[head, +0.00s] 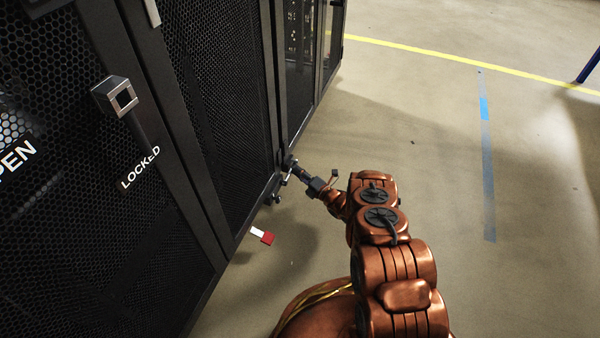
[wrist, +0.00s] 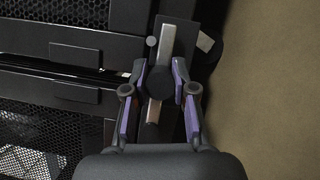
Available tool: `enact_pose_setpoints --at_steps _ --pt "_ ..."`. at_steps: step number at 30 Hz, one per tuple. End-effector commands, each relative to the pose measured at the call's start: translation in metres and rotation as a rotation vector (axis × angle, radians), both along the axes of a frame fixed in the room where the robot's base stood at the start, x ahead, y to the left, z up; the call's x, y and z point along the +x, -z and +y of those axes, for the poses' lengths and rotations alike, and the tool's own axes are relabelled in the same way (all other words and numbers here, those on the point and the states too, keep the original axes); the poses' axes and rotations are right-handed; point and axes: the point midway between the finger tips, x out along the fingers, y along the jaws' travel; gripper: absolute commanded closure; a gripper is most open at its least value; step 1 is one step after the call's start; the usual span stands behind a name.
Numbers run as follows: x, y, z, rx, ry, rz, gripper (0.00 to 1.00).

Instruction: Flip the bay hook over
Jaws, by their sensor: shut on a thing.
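The bay hook (wrist: 165,42) shows in the wrist view as a pale metal bar with a dark round part near its lower end, at the edge of the black rack. My gripper (wrist: 161,77) is shut on it, with the purple-lined fingers on either side of the dark round part. In the head view my gripper (head: 296,172) is at the low corner of the rack doors, where the hook itself is too small and covered to make out.
Black mesh rack doors (head: 215,95) fill the left. One door has a square handle (head: 118,97) beside the word LOCKED. A red and white tag (head: 262,236) sticks out near the rack's bottom. Open floor (head: 430,130) with yellow and blue tape lies to the right.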

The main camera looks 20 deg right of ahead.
Motion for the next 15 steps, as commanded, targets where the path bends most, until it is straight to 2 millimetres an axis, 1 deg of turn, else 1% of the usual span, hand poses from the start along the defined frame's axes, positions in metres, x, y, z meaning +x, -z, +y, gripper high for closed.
enact_pose_setpoints --at_steps 3,4,9,11,15 --pt "-0.0005 -0.0011 0.0014 0.002 -0.004 -0.002 1.0" --pt "-0.0004 -0.0011 0.0013 0.002 -0.004 -0.002 0.71" --pt "-0.0001 -0.0009 0.0005 0.002 -0.002 -0.001 0.53" --pt "0.0 -0.0009 0.0002 0.002 -0.001 -0.001 0.48" --pt "0.0001 -0.0008 -0.0002 0.001 0.0 0.0 0.48"
